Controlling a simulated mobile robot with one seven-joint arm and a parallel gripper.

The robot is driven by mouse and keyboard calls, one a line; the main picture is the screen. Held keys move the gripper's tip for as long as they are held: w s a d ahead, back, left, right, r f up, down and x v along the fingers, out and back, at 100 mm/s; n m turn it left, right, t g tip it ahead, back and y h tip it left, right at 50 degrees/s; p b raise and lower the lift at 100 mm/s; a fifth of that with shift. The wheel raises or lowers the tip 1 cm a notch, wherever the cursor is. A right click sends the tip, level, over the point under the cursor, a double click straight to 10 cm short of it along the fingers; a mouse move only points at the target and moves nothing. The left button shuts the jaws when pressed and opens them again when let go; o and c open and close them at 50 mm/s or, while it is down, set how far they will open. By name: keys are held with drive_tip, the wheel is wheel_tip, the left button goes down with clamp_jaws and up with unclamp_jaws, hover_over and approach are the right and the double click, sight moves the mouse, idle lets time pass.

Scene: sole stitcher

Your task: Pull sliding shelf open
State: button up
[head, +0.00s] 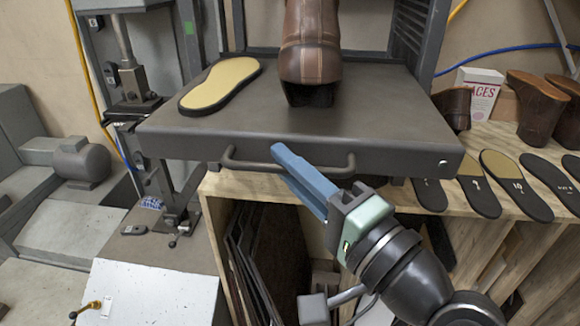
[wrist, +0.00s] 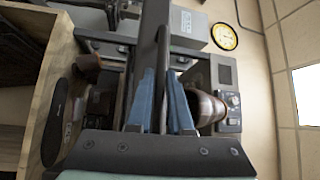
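The sliding shelf (head: 400,118) is a dark grey slab with a bar handle (head: 250,165) along its front face. A brown boot (head: 310,45) and a tan-topped sole (head: 220,84) rest on it. My gripper (head: 282,155) reaches in from the lower right, its blue fingertips at the middle of the handle. In the wrist view the fingers of my gripper (wrist: 160,75) stand apart, with the dark handle bar (wrist: 163,60) running between them. Gaps show beside the bar, so the fingers do not look closed on it. The far fingertip is partly hidden in the head view.
A wooden bench (head: 480,145) at the right holds several dark soles, brown boots and a white box (head: 478,92). Below the shelf is an open compartment with upright dark sheets (head: 265,240). A machine with a motor (head: 82,162) stands at the left.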

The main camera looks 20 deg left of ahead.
drive_tip(key=o, duration=0.3)
drive_tip(key=shift+o, duration=0.2)
drive_tip(key=b+v, duration=0.4)
drive_tip(key=v, duration=0.9)
drive_tip(key=shift+b, duration=0.4)
drive_tip(key=shift+r, duration=0.1)
